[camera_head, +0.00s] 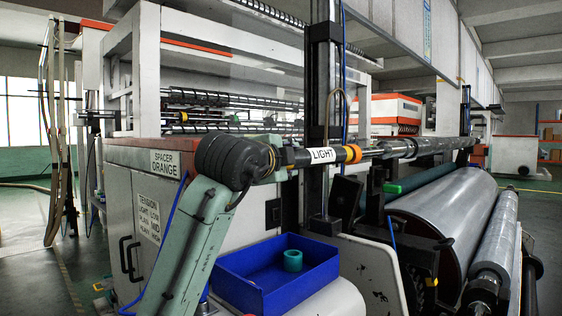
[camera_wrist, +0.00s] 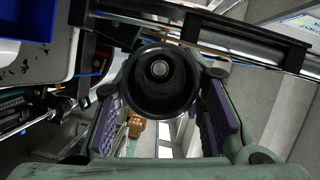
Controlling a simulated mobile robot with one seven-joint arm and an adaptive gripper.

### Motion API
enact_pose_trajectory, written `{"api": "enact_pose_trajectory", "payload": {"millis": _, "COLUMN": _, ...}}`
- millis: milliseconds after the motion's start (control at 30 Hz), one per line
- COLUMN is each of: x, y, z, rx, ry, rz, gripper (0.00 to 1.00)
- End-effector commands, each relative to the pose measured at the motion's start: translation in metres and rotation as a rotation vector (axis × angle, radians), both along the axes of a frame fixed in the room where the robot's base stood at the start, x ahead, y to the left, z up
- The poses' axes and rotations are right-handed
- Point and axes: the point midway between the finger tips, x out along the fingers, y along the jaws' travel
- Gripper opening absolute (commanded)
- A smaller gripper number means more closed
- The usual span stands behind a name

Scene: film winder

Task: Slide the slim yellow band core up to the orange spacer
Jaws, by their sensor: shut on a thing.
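My gripper (camera_head: 283,158) is at the left end of a long horizontal shaft in the head view. In the wrist view my gripper (camera_wrist: 163,120) has its purple pads on either side of a dark round core (camera_wrist: 160,105), seen end-on, and is shut on it. A small metal disc, perhaps the shaft end, shows within its bore. I cannot make out a yellow band on this core. The orange spacer (camera_head: 353,153) is a ring on the shaft, right of a white LIGHT label (camera_head: 322,154), and a short way right of my gripper.
A blue bin (camera_head: 262,291) holding a teal ring (camera_head: 293,260) stands below the shaft. A black upright post (camera_head: 325,90) rises behind the label. A large silver roll (camera_head: 445,215) lies at the right. A cabinet sign (camera_head: 165,163) reads SPACER ORANGE.

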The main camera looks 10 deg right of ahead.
Motion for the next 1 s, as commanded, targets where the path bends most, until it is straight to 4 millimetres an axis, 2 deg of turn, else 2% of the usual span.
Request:
{"api": "enact_pose_trajectory", "payload": {"millis": 300, "x": 0.011, "y": -0.015, "z": 0.000, "rx": 0.000, "ry": 0.000, "rz": 0.000, "gripper": 0.00}}
{"api": "enact_pose_trajectory", "payload": {"millis": 733, "x": 0.013, "y": -0.018, "z": 0.000, "rx": -0.001, "ry": -0.001, "rz": 0.000, "gripper": 0.00}}
{"api": "enact_pose_trajectory", "payload": {"millis": 1000, "x": 0.023, "y": -0.033, "z": 0.001, "rx": 0.000, "ry": 0.000, "rz": -0.001, "gripper": 0.00}}
